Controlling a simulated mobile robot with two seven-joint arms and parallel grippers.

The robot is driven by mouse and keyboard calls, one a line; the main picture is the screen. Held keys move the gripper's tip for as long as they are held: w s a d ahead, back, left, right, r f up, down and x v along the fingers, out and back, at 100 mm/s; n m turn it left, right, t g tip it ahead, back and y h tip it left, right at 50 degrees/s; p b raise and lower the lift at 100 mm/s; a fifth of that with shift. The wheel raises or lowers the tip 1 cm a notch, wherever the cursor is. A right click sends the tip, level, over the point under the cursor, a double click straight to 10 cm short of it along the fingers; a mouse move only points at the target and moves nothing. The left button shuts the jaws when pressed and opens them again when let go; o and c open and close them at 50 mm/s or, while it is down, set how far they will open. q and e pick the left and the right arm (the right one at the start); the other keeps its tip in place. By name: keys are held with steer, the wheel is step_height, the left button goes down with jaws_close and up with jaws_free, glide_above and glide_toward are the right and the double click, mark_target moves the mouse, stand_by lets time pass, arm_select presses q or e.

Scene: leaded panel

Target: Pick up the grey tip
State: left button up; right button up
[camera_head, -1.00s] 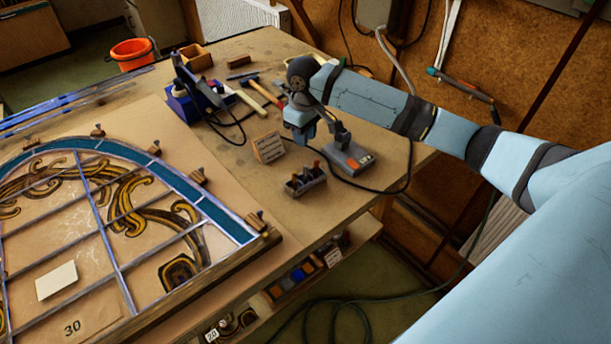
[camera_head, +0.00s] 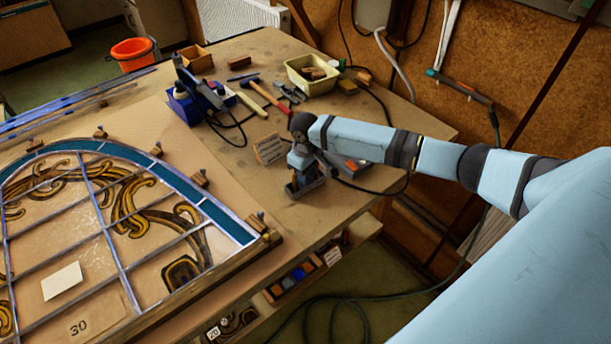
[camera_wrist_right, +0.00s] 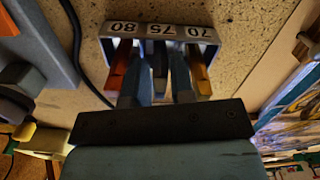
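The tip holder (camera_wrist_right: 190,32), a small metal block marked 80, 75 and 70, shows in the right wrist view; in the head view my right gripper (camera_head: 306,184) is over it and mostly hides it. The grey tip (camera_wrist_right: 159,62) stands in the middle slot, marked 75. A red-orange tip (camera_wrist_right: 121,62) is at 80 and an orange-brown tip (camera_wrist_right: 199,72) at 70. The two blue fingers of my right gripper (camera_wrist_right: 159,84) are apart, one on each side of the grey tip; firm contact is not visible. My left gripper is not in view.
The leaded panel (camera_head: 110,225) lies to the left. A cream tray (camera_head: 312,78) and hand tools are at the back.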

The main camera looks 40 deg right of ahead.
steer(key=shift+f, duration=0.3)
jaws_close()
steer(key=shift+r, duration=0.15)
